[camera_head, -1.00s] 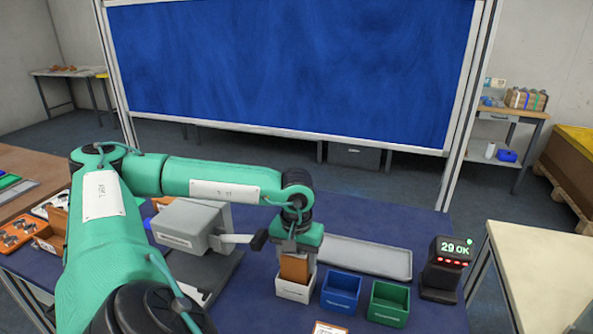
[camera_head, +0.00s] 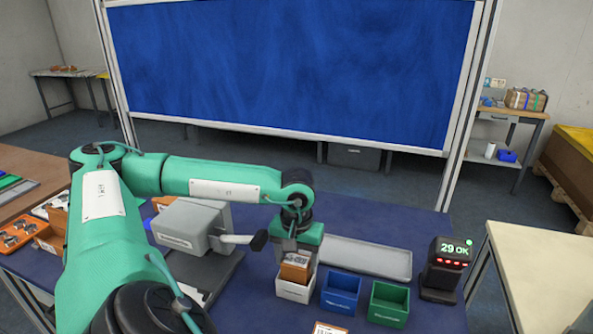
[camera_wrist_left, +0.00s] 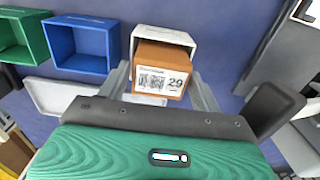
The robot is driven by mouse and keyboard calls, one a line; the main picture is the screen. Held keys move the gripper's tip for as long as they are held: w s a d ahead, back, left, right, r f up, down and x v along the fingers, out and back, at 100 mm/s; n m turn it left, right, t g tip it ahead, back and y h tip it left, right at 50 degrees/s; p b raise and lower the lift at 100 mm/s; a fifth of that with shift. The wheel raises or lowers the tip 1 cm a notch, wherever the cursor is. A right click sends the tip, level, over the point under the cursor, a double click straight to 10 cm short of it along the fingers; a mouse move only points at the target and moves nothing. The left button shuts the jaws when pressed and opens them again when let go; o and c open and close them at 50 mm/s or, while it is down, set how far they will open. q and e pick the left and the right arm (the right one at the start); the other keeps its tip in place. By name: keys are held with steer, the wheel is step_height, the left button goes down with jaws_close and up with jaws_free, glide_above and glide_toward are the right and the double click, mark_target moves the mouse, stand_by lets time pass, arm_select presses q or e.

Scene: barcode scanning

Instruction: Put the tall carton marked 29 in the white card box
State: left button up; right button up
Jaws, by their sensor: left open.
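The tall carton marked 29 (camera_head: 296,268) is brown with a white label. It stands in the white card box (camera_head: 294,291), its upper part showing above the rim. In the left wrist view the carton (camera_wrist_left: 161,72) shows its label with 29, and the white box (camera_wrist_left: 168,35) surrounds its far end. My left gripper (camera_head: 297,252) is just above the carton. Its fingers (camera_wrist_left: 163,88) are open, one on each side of the carton and apart from it. My right gripper is out of view.
A blue box (camera_head: 340,293) and a green box (camera_head: 388,304) stand to the right of the white box. A grey tray (camera_head: 366,258) lies behind them. The scanner display (camera_head: 446,268) reads 29 OK. A grey machine (camera_head: 187,226) stands left.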

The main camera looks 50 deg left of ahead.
arm_select(q)
steer(key=shift+r+p, duration=1.4)
steer(key=shift+r, duration=1.5)
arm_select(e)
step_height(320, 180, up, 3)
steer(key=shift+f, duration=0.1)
arm_select(q)
steer(key=o, duration=0.6)
steer(key=shift+c, duration=0.2)
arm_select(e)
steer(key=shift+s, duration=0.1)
arm_select(q)
step_height(320, 180, up, 14)
steer(key=b, duration=0.1)
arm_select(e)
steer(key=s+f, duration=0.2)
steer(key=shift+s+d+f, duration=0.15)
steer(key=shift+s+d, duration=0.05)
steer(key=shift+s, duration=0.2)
